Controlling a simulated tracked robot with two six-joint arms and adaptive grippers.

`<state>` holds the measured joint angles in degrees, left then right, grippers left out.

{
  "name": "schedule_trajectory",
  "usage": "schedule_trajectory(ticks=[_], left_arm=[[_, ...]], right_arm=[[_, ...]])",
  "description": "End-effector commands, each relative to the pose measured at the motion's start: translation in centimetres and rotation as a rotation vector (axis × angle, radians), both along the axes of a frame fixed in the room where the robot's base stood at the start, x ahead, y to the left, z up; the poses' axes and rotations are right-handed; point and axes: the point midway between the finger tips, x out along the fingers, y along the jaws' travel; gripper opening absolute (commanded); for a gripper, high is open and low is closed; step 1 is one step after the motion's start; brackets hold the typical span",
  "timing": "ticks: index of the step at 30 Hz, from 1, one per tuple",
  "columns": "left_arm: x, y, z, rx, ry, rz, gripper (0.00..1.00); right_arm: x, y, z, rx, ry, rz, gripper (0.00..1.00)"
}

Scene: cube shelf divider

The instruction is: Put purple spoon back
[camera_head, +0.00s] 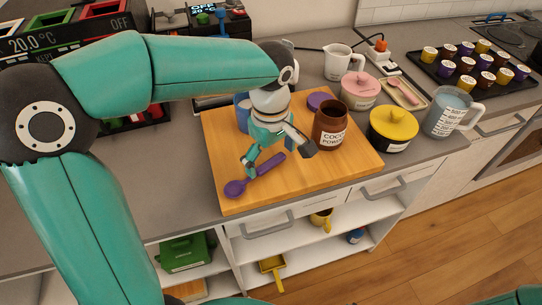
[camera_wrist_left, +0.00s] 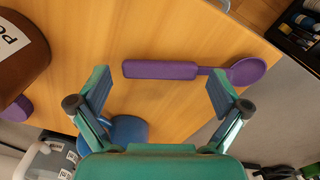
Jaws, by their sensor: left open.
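The purple spoon (camera_head: 268,166) lies flat on the wooden board (camera_head: 350,172), with its bowl toward the board's front left. In the left wrist view the spoon (camera_wrist_left: 160,70) lies across, just beyond my fingertips, its bowl to the right. My left gripper (camera_head: 276,153) is open and empty above the spoon. In the left wrist view the gripper (camera_wrist_left: 157,90) has its fingers spread wide, with the handle's middle between them in the picture. Whether the fingertips touch the board, I cannot tell. My right gripper is not in view.
A brown cocoa powder jar (camera_head: 330,128) stands right of the gripper, with a purple lid (camera_head: 319,101) behind it. A blue container (camera_head: 242,113) is behind the wrist. A yellow-lidded pot (camera_head: 393,124) and measuring jug (camera_head: 447,112) stand further right. The board's front right is clear.

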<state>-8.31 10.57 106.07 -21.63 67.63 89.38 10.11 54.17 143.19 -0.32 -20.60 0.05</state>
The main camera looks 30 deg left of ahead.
Motion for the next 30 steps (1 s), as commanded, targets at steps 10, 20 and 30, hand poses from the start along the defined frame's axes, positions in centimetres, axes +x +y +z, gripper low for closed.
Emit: schedule_trajectory(ticks=[10, 20, 30], left_arm=[[0.1, 0.0, 1.6, 0.000, -0.003, 0.000, 1.00], [0.0, 0.0, 3.2, -0.001, -0.002, 0.000, 1.00], [0.0, 0.0, 4.9, -0.001, -0.002, -0.001, 1.00]], right_arm=[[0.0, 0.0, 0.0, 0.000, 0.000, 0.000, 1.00], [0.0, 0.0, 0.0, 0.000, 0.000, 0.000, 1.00], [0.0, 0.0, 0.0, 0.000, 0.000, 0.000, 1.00]])
